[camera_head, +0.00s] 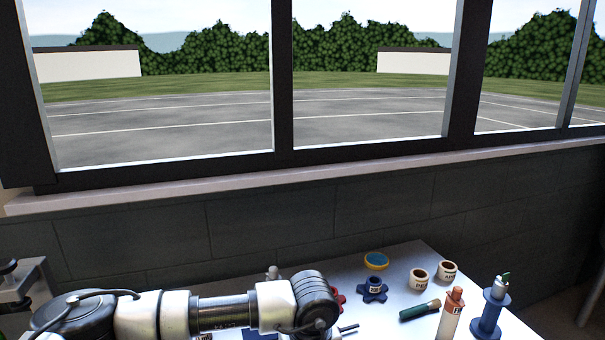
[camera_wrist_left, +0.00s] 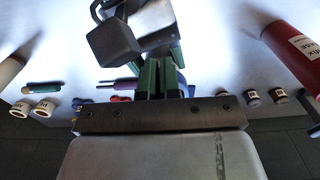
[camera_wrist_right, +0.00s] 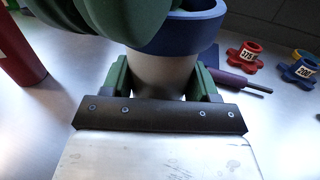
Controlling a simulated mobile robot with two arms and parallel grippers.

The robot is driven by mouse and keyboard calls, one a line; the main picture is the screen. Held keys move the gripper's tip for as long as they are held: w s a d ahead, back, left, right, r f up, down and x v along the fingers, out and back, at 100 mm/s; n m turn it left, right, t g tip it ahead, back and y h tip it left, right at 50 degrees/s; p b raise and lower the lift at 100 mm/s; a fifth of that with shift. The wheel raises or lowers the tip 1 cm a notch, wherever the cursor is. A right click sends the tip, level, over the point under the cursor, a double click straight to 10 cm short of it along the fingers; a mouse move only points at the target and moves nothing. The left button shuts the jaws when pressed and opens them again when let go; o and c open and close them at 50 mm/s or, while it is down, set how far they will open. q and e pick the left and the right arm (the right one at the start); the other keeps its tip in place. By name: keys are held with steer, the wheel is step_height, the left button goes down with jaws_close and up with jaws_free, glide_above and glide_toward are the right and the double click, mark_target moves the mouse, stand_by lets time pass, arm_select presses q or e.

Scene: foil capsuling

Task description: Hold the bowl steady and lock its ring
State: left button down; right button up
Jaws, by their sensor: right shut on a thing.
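In the right wrist view, my right gripper (camera_wrist_right: 162,85) is shut on a pale round body (camera_wrist_right: 163,72), seemingly the bowl, with one finger on each side. A thick blue ring (camera_wrist_right: 200,28) sits around its top. A large dark green shape (camera_wrist_right: 110,20) covers the ring's left part; I cannot tell what it is or whether the ring is locked. In the left wrist view, my left gripper (camera_wrist_left: 164,75) has its green fingers close together below a grey metal block (camera_wrist_left: 118,40); whether they hold anything is unclear. In the head view my left arm hides the work area.
A red cylinder (camera_wrist_left: 295,45) stands near my left gripper. On the table are a red ring (camera_wrist_right: 244,55), a blue star-shaped ring (camera_head: 373,290), a yellow-blue disc (camera_head: 376,260), cream pots (camera_head: 419,284), a green handle (camera_head: 418,311) and a blue spindle (camera_head: 488,318). A window wall stands behind.

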arm_select(q)
steer(key=shift+r, duration=2.5)
arm_select(e)
steer(key=shift+w+f, duration=0.25)
steer(key=shift+f, duration=0.1)
steer(key=o, duration=0.7)
arm_select(q)
steer(key=shift+d, duration=0.1)
arm_select(e)
steer(key=o, duration=0.5)
steer(key=shift+r, duration=0.15)
